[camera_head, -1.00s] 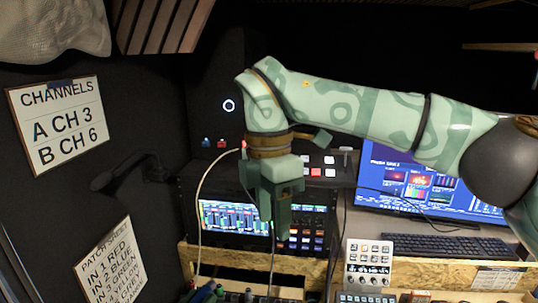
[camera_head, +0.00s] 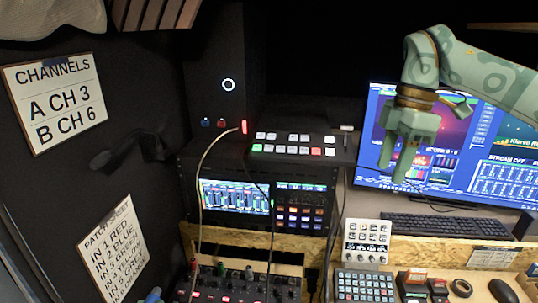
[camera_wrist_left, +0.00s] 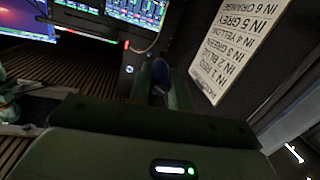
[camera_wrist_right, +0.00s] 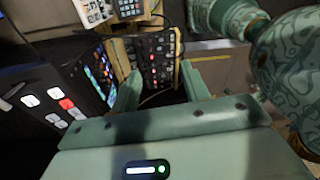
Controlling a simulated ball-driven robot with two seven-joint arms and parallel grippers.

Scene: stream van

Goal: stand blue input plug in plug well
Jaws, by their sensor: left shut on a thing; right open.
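My left gripper (camera_wrist_left: 160,80) is shut in the left wrist view. A dark blue piece (camera_wrist_left: 161,72) shows between its fingers, consistent with the blue input plug, mostly hidden by them. My right gripper (camera_head: 398,164) is open and empty in front of the large monitor. It also shows open in the right wrist view (camera_wrist_right: 158,84). I cannot pick out the plug well for certain.
A mixer panel (camera_head: 235,290) with knobs and upright plugs is at the bottom centre. A cable (camera_head: 205,170) hangs in front of the rack screen (camera_head: 235,197). A switcher (camera_head: 295,145), monitor (camera_head: 370,120) and keyboard (camera_head: 450,228) stand behind. The patch sheet (camera_head: 112,250) is at left.

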